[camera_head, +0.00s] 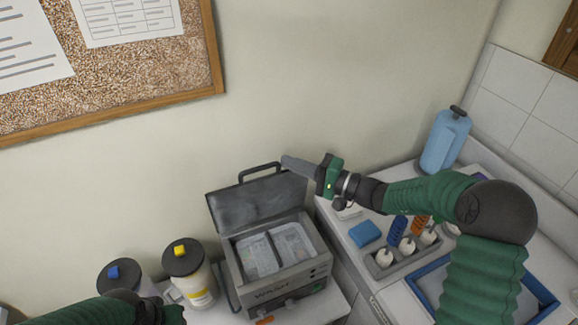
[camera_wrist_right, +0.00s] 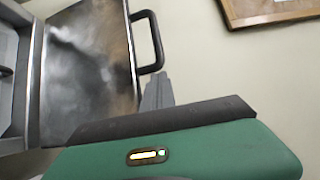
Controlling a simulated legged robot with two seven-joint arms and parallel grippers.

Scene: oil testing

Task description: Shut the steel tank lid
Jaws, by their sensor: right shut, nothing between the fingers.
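The steel tank (camera_head: 322,262), marked WASH, stands on the counter in the head view. Its lid (camera_head: 255,207) is open and tilted up toward the wall, with a dark handle (camera_head: 241,176) on its top edge. The lid (camera_wrist_right: 95,75) and handle (camera_wrist_right: 158,45) also show in the right wrist view. My right gripper (camera_head: 286,161) is shut and empty at the lid's upper right corner, beside the handle; I cannot tell whether it touches. Its grey fingers (camera_wrist_right: 157,92) show just below the handle in the wrist view. My left gripper is not in view; only part of my left arm shows.
Two bottles, one with a blue tab (camera_head: 113,272) and one with a yellow tab (camera_head: 184,262), stand left of the tank. On the right are a blue sponge (camera_head: 365,233), a grey rack (camera_head: 405,260) of small bottles, a blue jug (camera_head: 443,140) and a blue-rimmed tray (camera_head: 540,292).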

